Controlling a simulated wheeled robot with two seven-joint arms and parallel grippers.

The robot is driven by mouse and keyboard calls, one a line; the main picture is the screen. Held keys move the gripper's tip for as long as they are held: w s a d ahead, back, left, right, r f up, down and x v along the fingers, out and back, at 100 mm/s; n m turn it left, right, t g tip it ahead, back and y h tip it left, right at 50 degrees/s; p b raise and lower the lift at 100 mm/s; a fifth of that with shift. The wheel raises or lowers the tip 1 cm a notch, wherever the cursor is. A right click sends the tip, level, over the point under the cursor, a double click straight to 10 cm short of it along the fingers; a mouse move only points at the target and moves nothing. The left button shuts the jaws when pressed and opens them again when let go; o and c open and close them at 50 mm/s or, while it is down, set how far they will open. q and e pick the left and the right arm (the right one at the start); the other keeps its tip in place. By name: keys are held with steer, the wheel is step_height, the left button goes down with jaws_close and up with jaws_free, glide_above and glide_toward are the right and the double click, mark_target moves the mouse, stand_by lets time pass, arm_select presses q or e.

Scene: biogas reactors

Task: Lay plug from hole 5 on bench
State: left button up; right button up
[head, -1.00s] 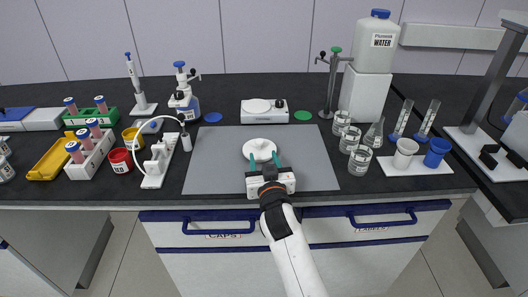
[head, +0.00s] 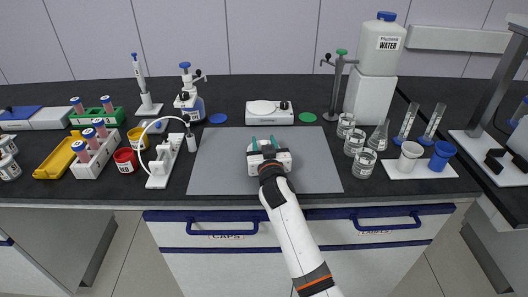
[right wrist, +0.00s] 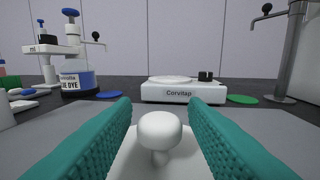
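A white knob-topped plug (right wrist: 160,131) stands upright between my right gripper's teal fingers in the right wrist view. It rises from a white base (right wrist: 140,163); I cannot make out any hole number. In the head view, a round white piece (head: 250,148) on the grey mat (head: 215,165) is mostly hidden under my right gripper (head: 264,143). The fingers are open, one on each side of the knob, with a visible gap to it. My left gripper is not in view.
A white Corvitap device (head: 269,112) stands behind the mat. A pump stand with a white hose (head: 160,165) is at the left, and glass beakers (head: 364,163) are at the right. The mat is bare on both sides of my gripper.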

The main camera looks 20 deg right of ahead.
mark_target(264, 142)
jaws_close()
step_height(264, 142, up, 9)
steer(key=shift+f+p, duration=0.1)
steer(key=shift+p, duration=0.55)
steer(key=shift+s, duration=0.3)
steer(key=shift+n+y, duration=0.4)
steer(key=shift+y, duration=0.3)
steer(key=s+f, duration=0.2)
steer(key=s, duration=0.2)
steer(key=s+f+p, duration=0.1)
steer(key=s+f, duration=0.1)
steer(key=s, duration=0.2)
steer(key=s+f+p, duration=0.1)
steer(key=s+f, duration=0.1)
steer(key=s, duration=0.3)
steer(key=shift+a+f, duration=0.3)
steer(key=shift+a, duration=0.05)
steer(key=s+r+y+p, duration=0.1)
steer(key=s+p, duration=0.1)
steer(key=s, duration=1.5)
steer(key=shift+s+n+p, duration=0.2)
steer(key=shift+n+p, duration=0.1)
steer(key=shift+n, duration=0.1)
